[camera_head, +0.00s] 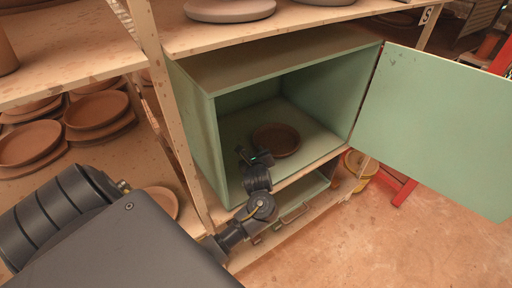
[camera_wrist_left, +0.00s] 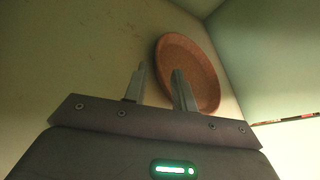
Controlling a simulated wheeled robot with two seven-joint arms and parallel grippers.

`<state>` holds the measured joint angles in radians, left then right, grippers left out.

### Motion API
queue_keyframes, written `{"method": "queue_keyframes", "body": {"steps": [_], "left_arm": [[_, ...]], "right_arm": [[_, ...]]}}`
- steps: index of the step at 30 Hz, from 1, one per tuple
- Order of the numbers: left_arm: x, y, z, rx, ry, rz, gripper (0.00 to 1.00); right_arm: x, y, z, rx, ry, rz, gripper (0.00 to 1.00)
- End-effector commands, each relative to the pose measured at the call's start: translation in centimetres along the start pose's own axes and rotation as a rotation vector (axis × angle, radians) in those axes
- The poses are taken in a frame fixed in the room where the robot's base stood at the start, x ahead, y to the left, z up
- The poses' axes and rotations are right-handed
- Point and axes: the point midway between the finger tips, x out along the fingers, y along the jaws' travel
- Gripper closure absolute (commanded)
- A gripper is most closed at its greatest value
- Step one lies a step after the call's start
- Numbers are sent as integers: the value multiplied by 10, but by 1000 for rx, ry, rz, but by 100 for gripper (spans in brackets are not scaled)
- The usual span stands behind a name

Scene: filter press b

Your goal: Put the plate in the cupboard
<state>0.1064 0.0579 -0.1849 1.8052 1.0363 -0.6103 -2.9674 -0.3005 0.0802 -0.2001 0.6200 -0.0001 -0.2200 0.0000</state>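The brown clay plate (camera_head: 283,143) is inside the open green cupboard (camera_head: 192,125) and appears to lie flat on its floor. My left gripper (camera_head: 254,157) is inside the cupboard, at the near left side of the plate. In the left wrist view, the two fingers (camera_wrist_left: 160,88) stand apart with a gap between them. The plate (camera_wrist_left: 196,70) is beyond them there, and the right finger overlaps its near edge. I cannot tell whether a finger touches the plate. My right gripper is not in view.
The cupboard door (camera_head: 440,125) stands wide open to the right. A wooden shelf post (camera_head: 172,120) rises just left of the cupboard. Stacked clay plates (camera_head: 97,109) are on the left shelf. A shelf with pottery (camera_head: 230,9) is above. Open floor (camera_head: 400,240) lies at the lower right.

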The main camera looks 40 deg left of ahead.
Motion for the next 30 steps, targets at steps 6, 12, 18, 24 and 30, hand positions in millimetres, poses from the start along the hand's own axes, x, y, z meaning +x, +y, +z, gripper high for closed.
{"method": "queue_keyframes", "body": {"steps": [6,12,18,24,30], "left_arm": [[-26,-1,1,0,0,-1,73],[-30,0,0,0,-1,0,73],[-29,0,0,0,-1,0,73],[-29,0,0,0,-1,0,73],[-24,-13,-4,-56,-5,-24,73]], "right_arm": [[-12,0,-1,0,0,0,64],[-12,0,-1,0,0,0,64],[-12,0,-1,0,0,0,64],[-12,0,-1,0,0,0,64],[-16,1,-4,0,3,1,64]]}}
